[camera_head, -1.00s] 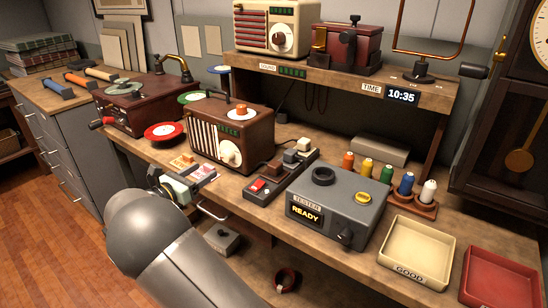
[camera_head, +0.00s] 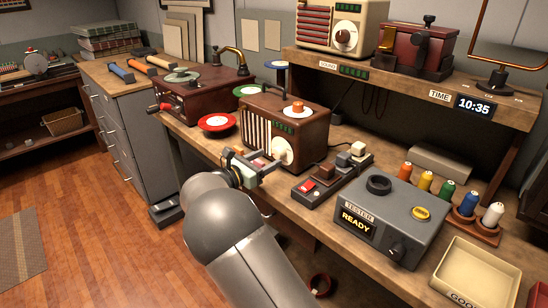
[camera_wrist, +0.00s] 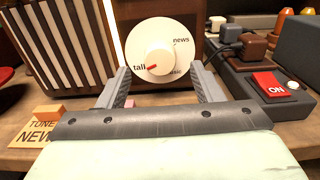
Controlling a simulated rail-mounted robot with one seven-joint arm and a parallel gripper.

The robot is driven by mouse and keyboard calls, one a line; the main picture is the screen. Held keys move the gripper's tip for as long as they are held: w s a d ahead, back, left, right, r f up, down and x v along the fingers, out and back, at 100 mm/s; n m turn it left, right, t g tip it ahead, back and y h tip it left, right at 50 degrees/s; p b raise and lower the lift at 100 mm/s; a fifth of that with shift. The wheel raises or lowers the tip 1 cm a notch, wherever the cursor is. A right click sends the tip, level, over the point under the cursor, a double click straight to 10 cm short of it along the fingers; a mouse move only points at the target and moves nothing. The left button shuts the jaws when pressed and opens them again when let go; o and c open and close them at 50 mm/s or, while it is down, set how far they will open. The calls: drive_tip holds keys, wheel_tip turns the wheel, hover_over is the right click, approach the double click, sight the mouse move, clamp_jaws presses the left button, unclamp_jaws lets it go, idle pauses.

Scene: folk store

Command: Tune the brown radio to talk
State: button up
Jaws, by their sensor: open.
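The brown radio (camera_head: 287,125) stands upright on the workbench, with a slatted front and a cream round dial (camera_head: 282,152). In the wrist view the dial (camera_wrist: 160,55) has a central knob; its red mark (camera_wrist: 151,67) points left at the label "talk". "News" is at the upper right and a third label at the lower right is partly hidden. My gripper (camera_head: 264,166) is in front of the radio. In the wrist view my gripper (camera_wrist: 160,72) is open, its fingers at the dial's lower left and lower right, nothing held. Contact with the dial cannot be told.
A power strip with plugs and a red ON switch (camera_head: 306,187) lies right of the radio. A grey tester (camera_head: 390,215) reads READY. A red dish (camera_head: 217,123) and a gramophone (camera_head: 205,95) are to the left. A "TUNE NEWS" card (camera_wrist: 35,132) lies on the bench.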

sight(276, 154)
drive_tip(key=x, duration=0.3)
drive_tip(key=shift+w+d+b, duration=0.25)
drive_tip(key=shift+b, duration=0.1)
drive_tip(key=shift+w, duration=0.1)
drive_tip(key=c, duration=0.7)
